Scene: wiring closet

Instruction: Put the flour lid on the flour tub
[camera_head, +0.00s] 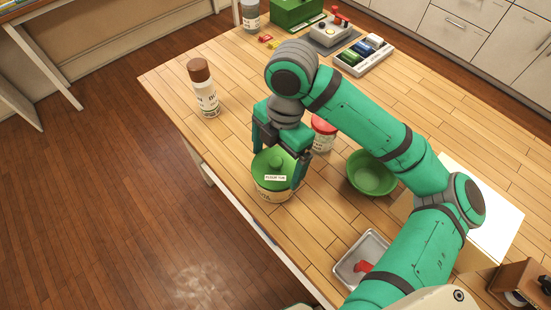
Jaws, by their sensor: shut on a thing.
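The flour lid (270,169) is green and round with a knob on top. A small white label on it appears to read "FLOUR TUB". The flour tub (267,194) is pale, with dark lettering, near the table's front-left edge. The lid is directly over the tub's mouth and looks level. I cannot tell whether it rests fully on the rim. My gripper (278,160) points down from above, its fingers shut on opposite sides of the lid. The lid hides the tub's opening.
A brown-capped bottle (205,92) stands to the left. A red-lidded jar (322,136) is close behind my gripper, with a green bowl (371,173) to its right. A metal tray (345,271) lies near the front edge. The table (160,76) is clear around the bottle.

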